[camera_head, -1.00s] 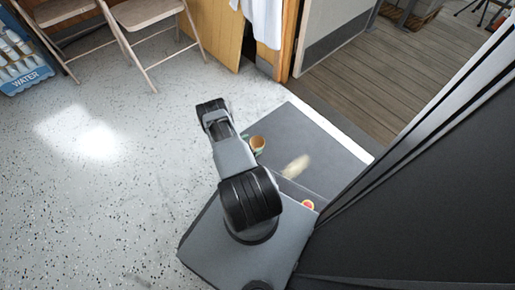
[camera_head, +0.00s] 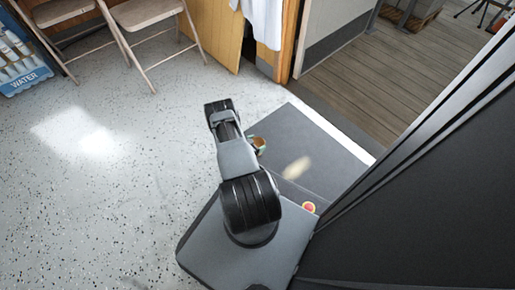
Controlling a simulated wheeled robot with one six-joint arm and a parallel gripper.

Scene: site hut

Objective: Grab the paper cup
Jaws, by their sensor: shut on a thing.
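The paper cup (camera_head: 260,147) is small and brownish with a hint of green. It shows just right of my arm, over the left part of the dark grey mat. My gripper (camera_head: 251,141) is mostly hidden behind my own forearm; only a small dark part shows at the cup's left side. It is shut on the cup. The cup's lower part and the finger contact are hidden or too small to make out. I cannot tell whether the cup touches the mat.
The dark grey mat (camera_head: 318,158) has a pale patch on it. A wooden deck (camera_head: 385,75) lies beyond the doorway. Folding chairs (camera_head: 147,14) and a water bottle pack (camera_head: 22,62) stand at the upper left. A large dark panel (camera_head: 430,190) bounds the right. The speckled floor at left is clear.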

